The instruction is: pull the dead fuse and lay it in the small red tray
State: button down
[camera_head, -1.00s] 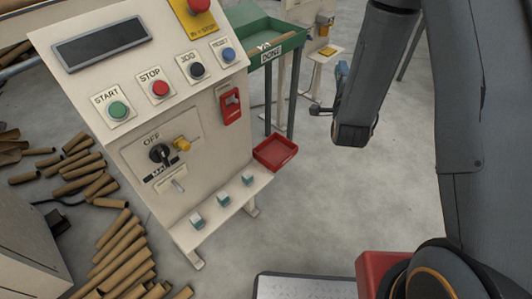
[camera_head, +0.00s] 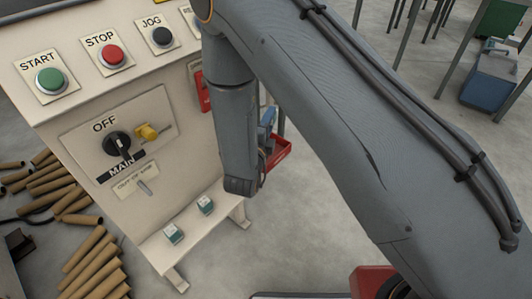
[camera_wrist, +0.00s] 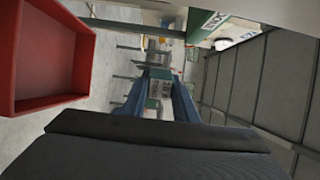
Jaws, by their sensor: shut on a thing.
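My gripper (camera_wrist: 158,84) is in the middle of the wrist view, with its blue fingers shut on a small fuse (camera_wrist: 161,88) that has a pale printed label and greenish edges. The small red tray (camera_wrist: 83,50) is at the upper left of the wrist view, apart from the fuse, and its visible floor is bare. In the head view my gripper (camera_head: 268,124) is partly hidden by my arm, close to the red tray (camera_head: 284,154). Two teal-and-white fuse-like pieces (camera_head: 173,234) (camera_head: 205,205) stand on the cabinet's low ledge.
The control cabinet (camera_head: 75,135) fills the left, with start, stop and jog buttons, a main switch (camera_head: 118,144) and a yellow piece (camera_head: 147,132) beside it. Cardboard tubes (camera_head: 85,255) lie on the floor. A blue box (camera_head: 490,82) stands at the back right.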

notch_tip(320, 180, down, 5)
jog(key=b, duration=0.4)
jog(key=shift+f, duration=0.2)
jog(key=c, duration=1.3)
grip_release()
jog(key=shift+c, duration=0.2)
jog(key=p+v, duration=0.1)
jog(key=v, duration=0.6)
jog(key=shift+s, duration=0.4)
